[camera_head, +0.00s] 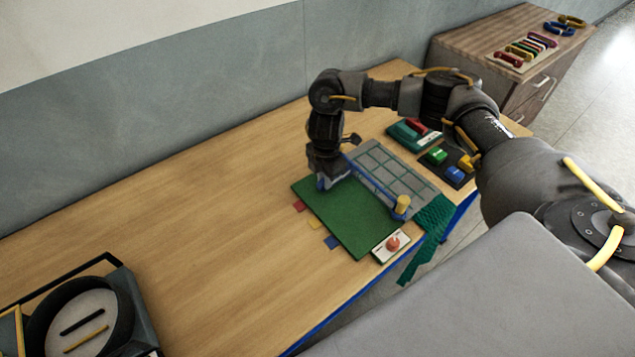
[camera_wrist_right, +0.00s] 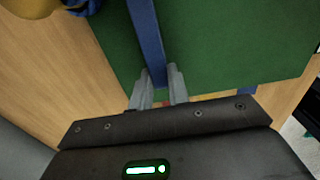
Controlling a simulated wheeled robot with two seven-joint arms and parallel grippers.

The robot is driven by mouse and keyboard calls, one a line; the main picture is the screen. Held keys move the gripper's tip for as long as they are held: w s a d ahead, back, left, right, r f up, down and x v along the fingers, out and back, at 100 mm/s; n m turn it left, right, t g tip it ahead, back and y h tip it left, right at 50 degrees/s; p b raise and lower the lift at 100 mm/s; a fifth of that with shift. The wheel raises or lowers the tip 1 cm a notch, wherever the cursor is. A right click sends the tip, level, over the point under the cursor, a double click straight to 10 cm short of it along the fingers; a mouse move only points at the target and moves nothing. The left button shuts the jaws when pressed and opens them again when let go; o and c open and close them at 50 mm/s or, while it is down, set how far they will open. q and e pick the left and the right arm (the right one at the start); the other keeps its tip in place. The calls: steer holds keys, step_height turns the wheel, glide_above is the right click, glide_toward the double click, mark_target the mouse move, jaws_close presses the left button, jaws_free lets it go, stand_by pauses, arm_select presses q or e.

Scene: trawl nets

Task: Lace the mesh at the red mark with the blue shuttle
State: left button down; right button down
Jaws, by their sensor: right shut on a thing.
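My right gripper (camera_head: 330,182) reaches down over the far-left part of the green board (camera_head: 350,218). It is shut on a slim blue bar, seemingly the blue shuttle (camera_wrist_right: 147,35), which runs up between the fingers in the right wrist view. The red mark (camera_head: 299,206) is a small tab at the board's left edge, close to the gripper; a bit of red shows just behind the fingers in the wrist view. The grey mesh (camera_head: 374,158) lies along the board's far right side. The fingertips' contact with the board is hidden. My left gripper is out of view.
A yellow (camera_head: 314,224) and a blue tab (camera_head: 331,242) follow along the board's edge. A yellow peg (camera_head: 402,204), a red button (camera_head: 392,243) and teal netting (camera_head: 430,225) are to the right. A dark tray (camera_head: 446,166) holds coloured pieces.

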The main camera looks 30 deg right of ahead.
steer(key=shift+w+d+b, duration=0.25)
steer(key=shift+d, duration=1.4)
steer(key=shift+w+d+b, duration=0.2)
steer(key=shift+d, duration=1.4)
steer(key=c, duration=1.3)
jaws_free()
steer(key=shift+o, duration=0.2)
steer(key=shift+r, duration=0.1)
step_height(320, 180, up, 11)
steer(key=shift+p, duration=0.4)
steer(key=shift+f, duration=0.2)
